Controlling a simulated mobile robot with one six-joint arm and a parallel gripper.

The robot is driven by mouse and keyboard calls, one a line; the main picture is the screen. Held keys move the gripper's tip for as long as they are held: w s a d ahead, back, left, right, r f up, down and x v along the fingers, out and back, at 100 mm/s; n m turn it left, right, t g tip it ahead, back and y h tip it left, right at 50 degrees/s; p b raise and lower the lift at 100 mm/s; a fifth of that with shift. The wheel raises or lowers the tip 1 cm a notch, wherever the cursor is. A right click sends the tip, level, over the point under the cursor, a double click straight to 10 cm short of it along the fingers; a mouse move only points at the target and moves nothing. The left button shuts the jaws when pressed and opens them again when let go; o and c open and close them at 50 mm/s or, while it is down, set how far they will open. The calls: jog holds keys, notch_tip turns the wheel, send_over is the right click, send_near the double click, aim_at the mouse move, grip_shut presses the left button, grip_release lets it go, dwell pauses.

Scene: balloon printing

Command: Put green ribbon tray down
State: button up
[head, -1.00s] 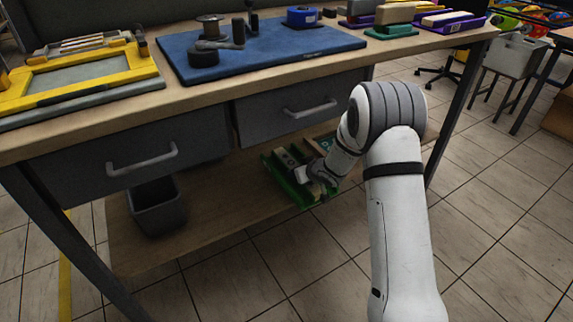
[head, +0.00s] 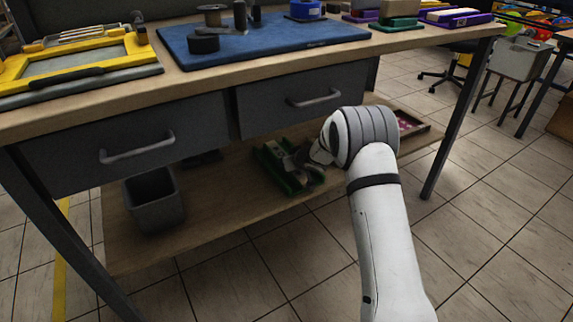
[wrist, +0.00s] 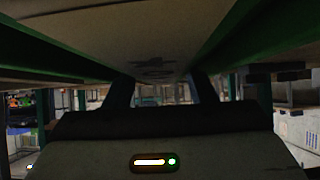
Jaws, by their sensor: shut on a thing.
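The green ribbon tray (head: 266,168) is at the lower shelf under the workbench, in the head view. It holds pale and grey items that my gripper partly covers. My gripper (head: 303,172) reaches in from the right and is shut on the tray. I cannot tell whether the tray rests on the shelf or is slightly above it. In the dark wrist view, my fingers (wrist: 162,90) lie under a tan surface (wrist: 150,30) with green walls (wrist: 270,35) at both sides.
The wooden shelf (head: 225,215) has bare room left of the tray. A grey bin (head: 155,205) stands further left. A tray with pink contents (head: 408,122) lies right, beyond my arm. Drawers (head: 300,102) and the bench top hang overhead; a bench leg (head: 455,125) is at right.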

jog(key=shift+r, duration=0.1)
jog(key=o, duration=1.3)
